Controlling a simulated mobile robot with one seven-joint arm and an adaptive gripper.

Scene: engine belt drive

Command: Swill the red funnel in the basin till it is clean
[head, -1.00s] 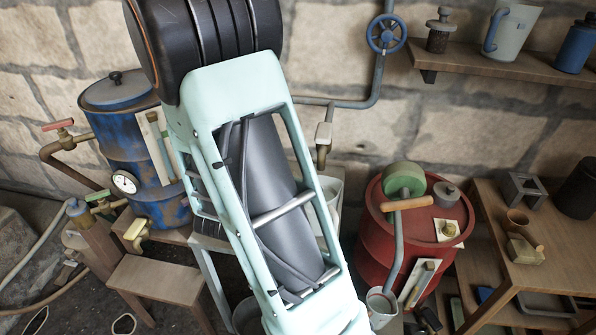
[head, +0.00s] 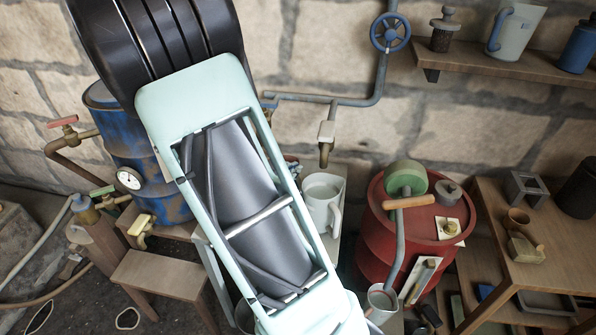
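My arm crosses the middle of the head view, and its end runs out past the bottom edge. My gripper is not in view, so what it holds does not show. I see no red funnel that I can make out. No basin can be made out either; my arm hides part of the middle.
A white jug (head: 322,207) stands below a brass tap (head: 326,140). A red drum (head: 377,240) with a hand pump stands right of it; a small cup (head: 382,301) is under the spout. A blue boiler (head: 135,150) stands left. A wooden table (head: 555,235) is at right.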

